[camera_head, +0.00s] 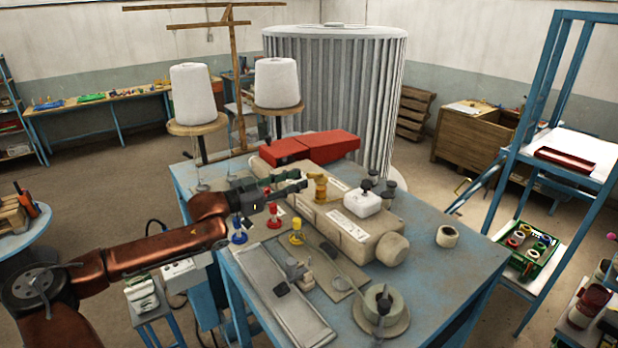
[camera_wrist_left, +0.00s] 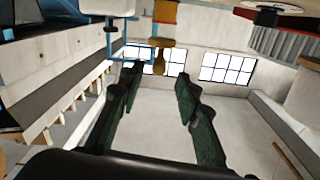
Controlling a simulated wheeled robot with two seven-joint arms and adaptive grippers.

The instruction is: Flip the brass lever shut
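The brass lever (camera_head: 320,188) is a small yellow upright piece on the beige sewing machine (camera_head: 345,232). In the left wrist view the brass lever (camera_wrist_left: 161,50) appears beyond the fingers, roughly between their tips. My left gripper (camera_head: 304,181) reaches in from the left, just short of the lever. In the left wrist view its dark green fingers (camera_wrist_left: 157,78) stand apart with nothing between them. I cannot tell whether a fingertip touches the lever. My right gripper is not in view.
A blue worktable (camera_head: 460,272) carries the machine. A red block (camera_head: 310,147) lies behind it, a white box (camera_head: 362,203) sits on top. Blue, red and yellow knobbed pieces (camera_head: 296,231) stand in front. Thread cones (camera_head: 276,82) rise behind. The table's right side is mostly clear.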

